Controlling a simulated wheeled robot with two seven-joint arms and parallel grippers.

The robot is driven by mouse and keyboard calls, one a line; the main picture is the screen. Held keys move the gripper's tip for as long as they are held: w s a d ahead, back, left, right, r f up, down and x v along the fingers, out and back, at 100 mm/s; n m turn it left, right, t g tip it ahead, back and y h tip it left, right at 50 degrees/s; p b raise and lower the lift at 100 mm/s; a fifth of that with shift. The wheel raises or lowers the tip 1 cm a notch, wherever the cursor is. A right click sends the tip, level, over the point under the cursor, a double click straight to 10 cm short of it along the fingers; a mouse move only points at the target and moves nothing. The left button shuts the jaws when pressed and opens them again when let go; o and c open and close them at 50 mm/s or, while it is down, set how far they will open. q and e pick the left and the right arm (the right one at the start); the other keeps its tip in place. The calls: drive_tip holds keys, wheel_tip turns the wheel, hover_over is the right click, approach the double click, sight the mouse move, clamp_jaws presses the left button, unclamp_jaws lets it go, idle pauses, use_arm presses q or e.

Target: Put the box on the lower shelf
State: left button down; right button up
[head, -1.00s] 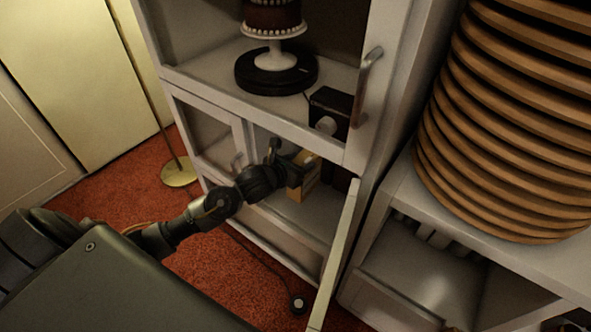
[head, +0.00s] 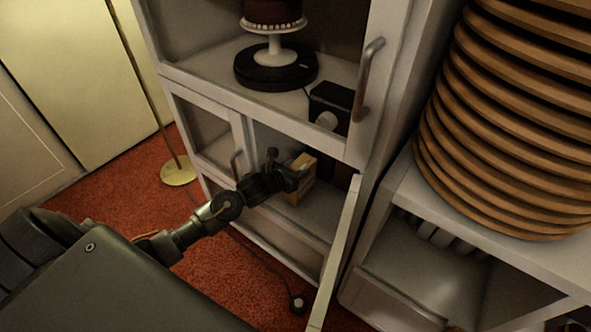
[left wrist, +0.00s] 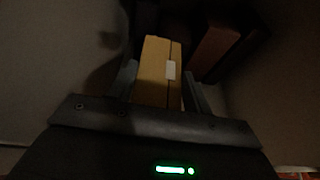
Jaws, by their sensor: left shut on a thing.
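A small tan cardboard box (head: 302,178) is inside the lower compartment of the white cabinet, at the shelf's surface in the head view. I cannot tell whether its base touches the shelf. My left gripper (head: 290,178) reaches in through the open lower door and is shut on the box. In the left wrist view the box (left wrist: 155,72), with a white label, sits between the two fingers. The lower shelf (head: 300,218) is bare in front of the box. My right gripper is not in view.
The open lower door (head: 338,255) stands to the right of my arm. A dark brown object (left wrist: 215,48) is beyond the box in the wrist view. Above are a cake on a white stand (head: 274,50) and a black device (head: 331,104). Stacked wooden discs (head: 500,130) are at right.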

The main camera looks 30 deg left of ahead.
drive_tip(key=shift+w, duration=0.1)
use_arm(q)
drive_tip(key=shift+f, duration=0.15)
drive_tip(key=c, duration=0.6)
unclamp_jaws()
drive_tip(key=shift+c, duration=0.2)
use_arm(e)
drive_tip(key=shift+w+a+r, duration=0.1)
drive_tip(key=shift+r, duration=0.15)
use_arm(q)
drive_tip(key=shift+s+r, duration=0.15)
drive_tip(key=shift+r, duration=0.1)
drive_tip(key=p+v, duration=0.1)
drive_tip(key=v, duration=1)
drive_tip(key=shift+s, duration=0.3)
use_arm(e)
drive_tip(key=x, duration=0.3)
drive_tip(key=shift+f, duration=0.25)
use_arm(q)
drive_tip(key=shift+a, duration=0.1)
